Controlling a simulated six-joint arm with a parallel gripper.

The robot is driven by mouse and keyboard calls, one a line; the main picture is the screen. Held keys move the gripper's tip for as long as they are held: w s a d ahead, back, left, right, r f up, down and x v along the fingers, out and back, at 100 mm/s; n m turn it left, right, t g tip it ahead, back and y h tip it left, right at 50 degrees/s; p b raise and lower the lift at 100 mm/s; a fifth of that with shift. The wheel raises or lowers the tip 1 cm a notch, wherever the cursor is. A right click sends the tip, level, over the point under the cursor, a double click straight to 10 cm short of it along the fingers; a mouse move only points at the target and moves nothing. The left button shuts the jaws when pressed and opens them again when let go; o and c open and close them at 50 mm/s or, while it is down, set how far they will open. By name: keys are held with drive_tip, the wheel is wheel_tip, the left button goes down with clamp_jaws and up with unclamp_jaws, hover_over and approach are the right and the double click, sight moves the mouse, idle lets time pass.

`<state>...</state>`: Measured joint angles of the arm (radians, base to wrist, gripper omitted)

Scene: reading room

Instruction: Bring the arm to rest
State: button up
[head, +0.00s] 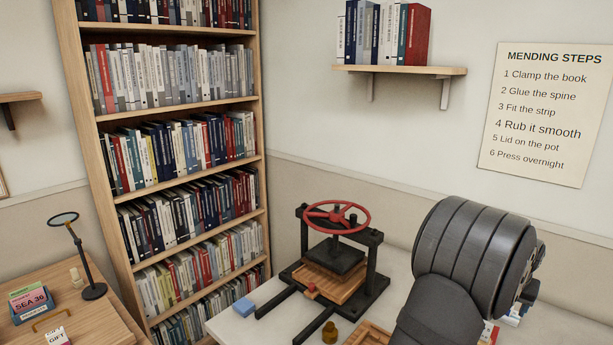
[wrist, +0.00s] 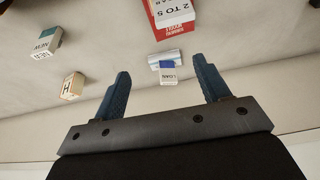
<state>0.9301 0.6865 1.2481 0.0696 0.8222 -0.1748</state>
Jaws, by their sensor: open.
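My gripper (wrist: 161,68) shows in the wrist view with its two blue fingers spread wide apart and nothing between them. A small blue and white block marked LOAN (wrist: 168,74) appears beyond the gap between the fingers, apart from them. In the head view my dark grey arm rises at the lower right, over the right part of the pale table (head: 225,325). My gripper cannot be made out there, and the arm hides part of the table behind it.
A black book press (head: 343,255) with a red wheel stands left of my arm. A blue block (head: 244,307), a brown pot (head: 330,332) and a wooden tray (head: 368,335) are near it. The wrist view shows a red-and-white box (wrist: 172,14) and lettered blocks (wrist: 73,86).

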drive_tip(key=s+d+f, duration=0.3)
drive_tip(key=s+d, duration=0.4)
drive_tip(key=f, duration=0.9)
drive_tip(key=shift+a, duration=0.3)
drive_tip(key=shift+s+v, duration=0.1)
drive_tip(key=shift+v, duration=1.3)
drive_tip(key=shift+s+v, duration=0.15)
drive_tip(key=shift+v, duration=1.2)
drive_tip(key=shift+a+f, duration=0.15)
drive_tip(key=shift+f, duration=0.05)
drive_tip(key=x, duration=0.5)
drive_tip(key=shift+w+d+f, duration=0.2)
drive_tip(key=shift+w, duration=0.1)
drive_tip(key=w+a+r, duration=0.2)
drive_tip(key=w+r, duration=0.1)
drive_tip(key=r, duration=0.8)
drive_tip(key=shift+a, duration=0.25)
